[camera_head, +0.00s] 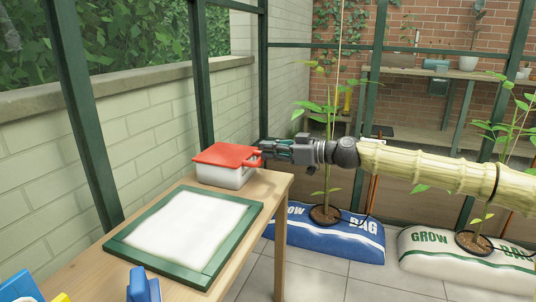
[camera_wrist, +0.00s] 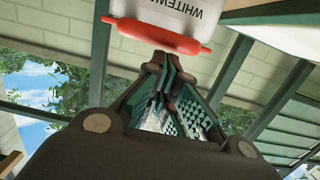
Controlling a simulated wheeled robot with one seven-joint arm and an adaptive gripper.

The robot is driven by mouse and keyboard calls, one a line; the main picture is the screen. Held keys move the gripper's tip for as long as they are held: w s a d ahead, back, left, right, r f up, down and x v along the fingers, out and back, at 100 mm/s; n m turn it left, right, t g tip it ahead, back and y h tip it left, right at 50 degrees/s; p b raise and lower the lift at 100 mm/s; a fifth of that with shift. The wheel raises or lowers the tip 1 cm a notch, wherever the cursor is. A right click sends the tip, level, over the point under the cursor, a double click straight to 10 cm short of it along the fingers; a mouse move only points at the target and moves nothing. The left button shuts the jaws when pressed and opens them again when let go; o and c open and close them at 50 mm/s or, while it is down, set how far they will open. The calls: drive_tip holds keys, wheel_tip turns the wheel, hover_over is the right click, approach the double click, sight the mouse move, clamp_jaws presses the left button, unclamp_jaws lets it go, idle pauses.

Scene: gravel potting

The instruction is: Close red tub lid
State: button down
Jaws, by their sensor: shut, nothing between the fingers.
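The white tub (camera_head: 222,175) stands on the wooden table's far end. Its red lid (camera_head: 224,154) lies over the top; I cannot tell whether it is fully seated. A red handle-like piece (camera_head: 254,159) sticks out on the side towards my gripper. My gripper (camera_head: 266,150) is shut and empty, with its tips close beside that piece. In the wrist view, the tips of my gripper (camera_wrist: 166,62) lie just below the red piece (camera_wrist: 165,37), and I cannot tell whether they touch. The white tub (camera_wrist: 170,12) shows upside-down lettering there.
A green-framed white tray (camera_head: 128,244) lies on the table (camera_head: 262,205) in front of the tub. Blue objects (camera_head: 140,286) stand at the near edge. Grow bags with plants (camera_head: 335,243) are on the floor at right. A window post (camera_head: 200,80) rises behind.

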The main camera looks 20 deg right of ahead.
drive_tip(key=shift+s+d+f+b, duration=0.1)
drive_tip(key=shift+f+b, duration=0.85)
drive_tip(key=shift+f, duration=0.1)
wheel_tip(320, 180, up, 5)
drive_tip(key=p, duration=0.2)
drive_tip(key=s+d+f+p, duration=0.2)
drive_tip(key=s+d+f, duration=0.4)
drive_tip(key=shift+s+d, duration=0.3)
drive_tip(key=shift+d, duration=0.05)
